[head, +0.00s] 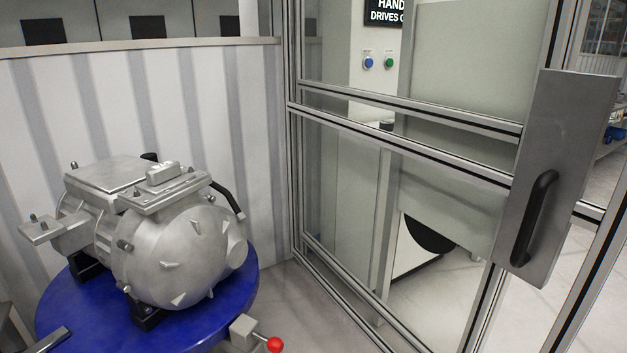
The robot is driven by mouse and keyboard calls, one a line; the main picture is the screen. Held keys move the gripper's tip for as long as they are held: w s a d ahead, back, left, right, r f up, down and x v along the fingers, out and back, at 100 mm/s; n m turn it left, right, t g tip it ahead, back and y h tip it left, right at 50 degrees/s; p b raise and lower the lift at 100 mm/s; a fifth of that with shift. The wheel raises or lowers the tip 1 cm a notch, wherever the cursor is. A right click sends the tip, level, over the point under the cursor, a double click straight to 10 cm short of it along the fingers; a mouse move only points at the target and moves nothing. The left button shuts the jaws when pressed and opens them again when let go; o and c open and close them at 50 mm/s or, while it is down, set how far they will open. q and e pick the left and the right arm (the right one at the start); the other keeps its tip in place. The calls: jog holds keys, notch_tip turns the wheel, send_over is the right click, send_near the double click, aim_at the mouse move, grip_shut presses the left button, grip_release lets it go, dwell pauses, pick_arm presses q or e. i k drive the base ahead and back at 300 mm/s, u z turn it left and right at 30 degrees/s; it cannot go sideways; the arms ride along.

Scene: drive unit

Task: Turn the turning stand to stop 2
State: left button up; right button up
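The turning stand shows as a round blue top (215,318) at the lower left. A large silver drive unit (175,245) sits on it on black feet. A lever with a red ball knob (274,345) sticks out beside a light block (243,328) at the stand's front right edge. No stop numbers or marks are readable on the stand. Neither of my grippers can be made out in the head view.
A framed glass door (405,140) with a black handle (535,217) on a metal plate stands to the right. A pale striped wall (150,110) is behind the stand. Blue (368,63) and green (390,63) buttons show behind the glass. A grey piece (48,340) is at the lower left.

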aim_at(171, 274)
jog(key=u, duration=0.3)
jog(key=k, duration=0.8)
jog(key=u, duration=3.8)
jog(key=i, duration=0.2)
jog(key=z, duration=1.6)
jog(key=i, duration=2.45)
jog(key=z, duration=1.5)
jog(key=i, duration=0.5)
jog(key=z, duration=0.55)
